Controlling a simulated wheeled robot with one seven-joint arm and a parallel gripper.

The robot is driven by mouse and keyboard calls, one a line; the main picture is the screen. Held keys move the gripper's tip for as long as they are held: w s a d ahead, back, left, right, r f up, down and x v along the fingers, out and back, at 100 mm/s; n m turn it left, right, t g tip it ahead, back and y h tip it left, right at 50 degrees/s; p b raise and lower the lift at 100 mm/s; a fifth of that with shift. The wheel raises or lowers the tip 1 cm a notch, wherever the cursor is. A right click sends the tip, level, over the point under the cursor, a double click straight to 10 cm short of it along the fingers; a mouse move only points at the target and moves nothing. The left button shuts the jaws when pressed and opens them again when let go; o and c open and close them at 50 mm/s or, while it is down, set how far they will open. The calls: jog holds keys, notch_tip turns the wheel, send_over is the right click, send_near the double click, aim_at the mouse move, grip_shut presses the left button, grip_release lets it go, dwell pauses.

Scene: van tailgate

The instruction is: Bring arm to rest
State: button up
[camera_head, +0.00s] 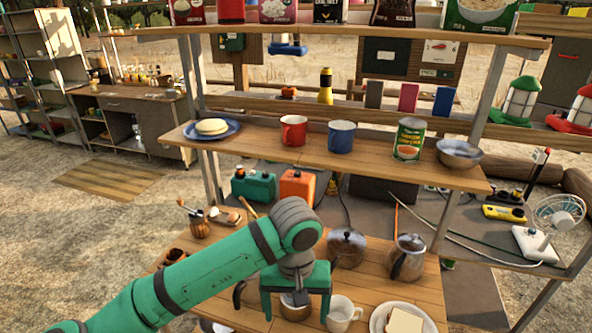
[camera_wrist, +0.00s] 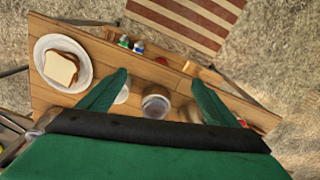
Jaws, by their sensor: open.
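My green arm reaches in from the lower left of the head view. My gripper (camera_head: 297,303) points down over the lower wooden shelf (camera_head: 375,283), its two fingers apart. A small metal cup (camera_head: 295,311) shows between the fingers in the head view. In the wrist view my gripper (camera_wrist: 160,88) is open, with the round metal cup (camera_wrist: 156,103) seen between its fingers. Nothing is seen held. I cannot tell the exact height of the fingertips above the cup. A white mug (camera_head: 342,313) stands just right of the gripper, partly hidden by a finger in the wrist view.
A plate with bread (camera_head: 404,318), a steel kettle (camera_head: 408,258) and a lidded pot (camera_head: 346,247) stand close on the lower shelf. The upper shelf (camera_head: 258,147) above carries mugs, a can and a bowl. Open ground (camera_head: 60,235) lies left.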

jog(key=w+d+r+t+h, duration=0.25)
jog(key=d+h, duration=0.45)
jog(key=d, duration=0.7)
jog(key=w+d+r+t+h, duration=0.2)
jog(key=d+r+t+h, duration=0.3)
jog(key=d, duration=0.8)
jog(key=s+a+f+n+t+y, duration=0.45)
jog(key=s+a+f, duration=0.2)
jog(key=f, duration=0.35)
jog(key=s+a+f+n+t+y, duration=0.45)
jog(key=a+f, duration=0.35)
jog(key=f, duration=0.2)
jog(key=s+a+f+m+y, duration=0.1)
jog(key=s+a, duration=0.3)
jog(key=s, duration=0.4)
jog(key=s+a+f+m+y, duration=0.1)
jog(key=s+a+m, duration=0.3)
jog(key=s, duration=0.4)
jog(key=s+a+f+m+g+y, duration=0.1)
jog(key=s+a+m, duration=0.2)
jog(key=s, duration=0.4)
jog(key=shift+s+a+f, duration=0.15)
jog(key=shift+s+a, duration=0.25)
jog(key=shift+a, duration=0.35)
